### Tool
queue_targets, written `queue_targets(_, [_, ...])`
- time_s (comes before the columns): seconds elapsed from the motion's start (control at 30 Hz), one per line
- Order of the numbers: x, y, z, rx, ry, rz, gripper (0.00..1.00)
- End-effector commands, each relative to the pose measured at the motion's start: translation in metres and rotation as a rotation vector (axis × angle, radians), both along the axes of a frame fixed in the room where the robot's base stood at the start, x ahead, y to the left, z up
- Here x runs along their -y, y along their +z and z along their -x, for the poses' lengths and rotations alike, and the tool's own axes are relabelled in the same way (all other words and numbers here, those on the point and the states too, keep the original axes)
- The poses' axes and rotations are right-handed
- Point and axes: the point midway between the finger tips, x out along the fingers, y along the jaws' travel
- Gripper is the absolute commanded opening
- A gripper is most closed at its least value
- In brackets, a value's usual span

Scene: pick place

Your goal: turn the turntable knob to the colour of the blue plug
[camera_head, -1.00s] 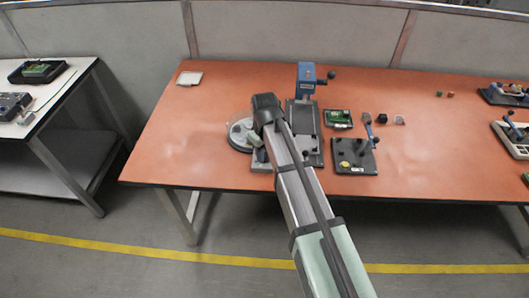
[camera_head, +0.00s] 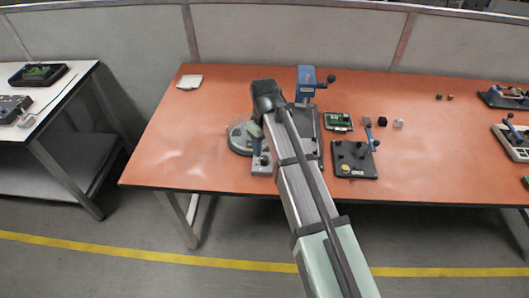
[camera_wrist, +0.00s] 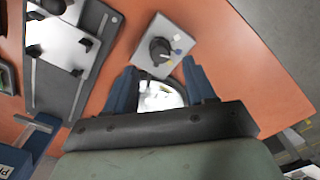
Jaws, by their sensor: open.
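The turntable (camera_head: 237,139) is a pale round disc at the left of the fixtures, partly hidden by my arm in the head view. In the wrist view its bright disc (camera_wrist: 160,97) shows between my fingers. A grey block with a dark round knob (camera_wrist: 160,50) lies beyond my fingertips in the wrist view. The knob has a pale pointer line, and small blue and yellow marks sit on the block to its right. My gripper (camera_wrist: 161,73) is open and empty, with blue fingers apart, not visibly touching the knob. I cannot make out the blue plug for certain.
A blue press (camera_head: 306,84) stands behind my arm. A green circuit board (camera_head: 338,121) and a dark lever fixture (camera_head: 354,160) are to the right. A white tray (camera_head: 189,82) lies at the back left. The table's left part is clear.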

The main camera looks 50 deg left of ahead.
Motion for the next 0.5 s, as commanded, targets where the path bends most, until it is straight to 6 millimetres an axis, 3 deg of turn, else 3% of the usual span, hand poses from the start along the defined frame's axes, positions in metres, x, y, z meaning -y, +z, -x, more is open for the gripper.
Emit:
queue_targets(0.2, [-0.001, 0.039, -0.001, 0.001, 0.000, -0.002, 0.55])
queue_targets(0.5, [-0.001, 0.075, 0.000, 0.000, 0.000, -0.001, 0.55])
